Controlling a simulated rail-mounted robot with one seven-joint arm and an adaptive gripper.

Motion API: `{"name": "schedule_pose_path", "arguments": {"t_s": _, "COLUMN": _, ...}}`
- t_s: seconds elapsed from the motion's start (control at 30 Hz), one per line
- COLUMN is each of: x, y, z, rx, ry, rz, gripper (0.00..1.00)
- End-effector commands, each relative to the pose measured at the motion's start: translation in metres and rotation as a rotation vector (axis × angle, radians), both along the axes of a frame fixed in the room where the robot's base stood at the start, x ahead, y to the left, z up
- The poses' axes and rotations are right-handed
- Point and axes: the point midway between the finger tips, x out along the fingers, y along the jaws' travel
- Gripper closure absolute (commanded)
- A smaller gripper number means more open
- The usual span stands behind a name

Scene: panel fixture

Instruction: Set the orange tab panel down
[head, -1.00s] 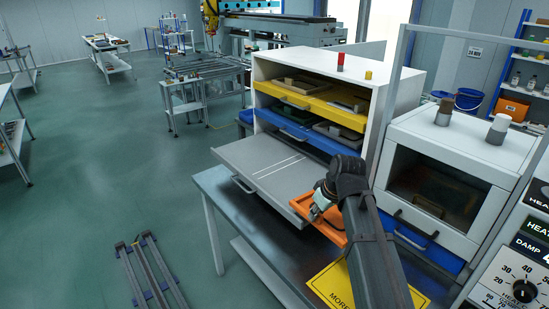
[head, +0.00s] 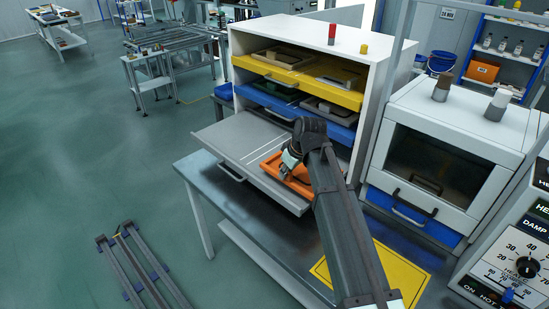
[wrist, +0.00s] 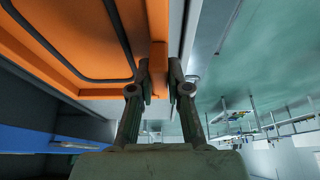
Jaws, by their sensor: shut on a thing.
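The orange tab panel (head: 270,163) is a flat orange tray with a raised rim. In the head view it is over the right part of the pulled-out grey drawer (head: 225,140); I cannot tell whether it touches the drawer. My gripper (head: 288,164) is at the panel, partly hidden by my dark arm. In the wrist view the panel (wrist: 70,45) fills the upper left, with a dark line inside its rim. The fingers of my gripper (wrist: 160,90) are shut on its orange tab (wrist: 158,68), one on each side.
The cabinet has a yellow drawer (head: 290,75) and a blue drawer (head: 262,98) above the grey one, both holding panels. A glass-fronted box (head: 440,150) stands to the right. A yellow sign (head: 385,270) lies on the bench (head: 270,240). The drawer's left part is bare.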

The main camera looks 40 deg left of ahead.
Motion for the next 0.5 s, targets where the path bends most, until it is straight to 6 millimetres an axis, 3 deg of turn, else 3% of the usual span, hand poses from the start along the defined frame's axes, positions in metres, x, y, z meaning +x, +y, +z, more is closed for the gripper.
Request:
{"name": "schedule_pose_path", "arguments": {"t_s": 0.03, "x": 0.010, "y": 0.016, "z": 0.005, "rx": 0.000, "ry": 0.000, "rz": 0.001, "gripper": 1.00}}
{"name": "schedule_pose_path", "arguments": {"t_s": 0.2, "x": 0.030, "y": 0.051, "z": 0.005, "rx": -0.001, "ry": 0.000, "rz": 0.000, "gripper": 1.00}}
{"name": "schedule_pose_path", "arguments": {"t_s": 0.5, "x": 0.049, "y": 0.084, "z": 0.002, "rx": 0.000, "ry": -0.001, "rz": 0.000, "gripper": 1.00}}
